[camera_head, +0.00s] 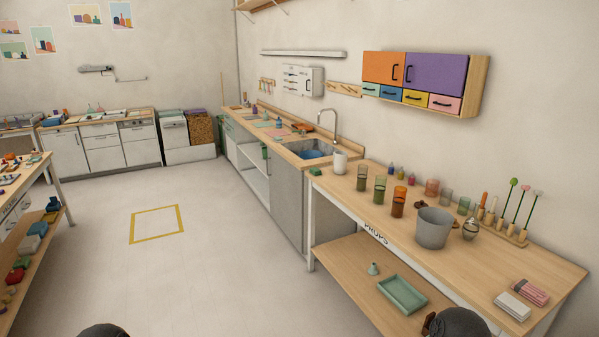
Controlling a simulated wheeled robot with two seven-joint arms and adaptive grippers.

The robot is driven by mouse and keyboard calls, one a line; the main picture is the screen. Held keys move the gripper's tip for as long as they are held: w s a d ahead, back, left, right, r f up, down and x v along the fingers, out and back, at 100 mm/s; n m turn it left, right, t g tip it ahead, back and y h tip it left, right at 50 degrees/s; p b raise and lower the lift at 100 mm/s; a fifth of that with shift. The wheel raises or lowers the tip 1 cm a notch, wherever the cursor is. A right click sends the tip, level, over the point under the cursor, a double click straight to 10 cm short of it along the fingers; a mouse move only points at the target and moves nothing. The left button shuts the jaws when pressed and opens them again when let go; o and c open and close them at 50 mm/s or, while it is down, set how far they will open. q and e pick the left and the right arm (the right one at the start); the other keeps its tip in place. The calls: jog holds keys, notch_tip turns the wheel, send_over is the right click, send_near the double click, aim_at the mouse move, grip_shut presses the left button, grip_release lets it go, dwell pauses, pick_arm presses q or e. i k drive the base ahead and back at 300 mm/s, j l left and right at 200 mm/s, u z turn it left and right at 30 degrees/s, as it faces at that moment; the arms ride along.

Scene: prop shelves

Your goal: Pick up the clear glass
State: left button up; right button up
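Several drinking glasses stand upright on the wooden props table at the right. A greyish see-through glass (446,196) stands in the back row; it looks the closest to clear, but its tint is hard to tell at this size. Beside it are a pinkish glass (432,187) and a green glass (463,205). In front are two more green glasses (362,178) (379,190) and an orange-brown glass (398,203). Neither gripper shows; only dark rounded parts, apparently of my arms, appear at the bottom edge. Nothing is seen touching the glasses.
A grey bucket (433,229) stands in front of the back-row glasses, with a small jar (470,229) beside it. A white mug (340,162) is at the table's far end. Folded cloths (512,306) lie near. A green tray (402,294) is on the lower shelf.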

aim_at(362, 170)
jog(key=i+j+z, duration=0.1)
jog(key=i+z, duration=0.15)
jog(key=i, duration=0.3)
jog(key=i+j+z, duration=0.25)
jog(key=i, duration=0.25)
jog(key=i+j+z, duration=0.3)
jog(key=i, duration=0.25)
jog(key=l, duration=0.1)
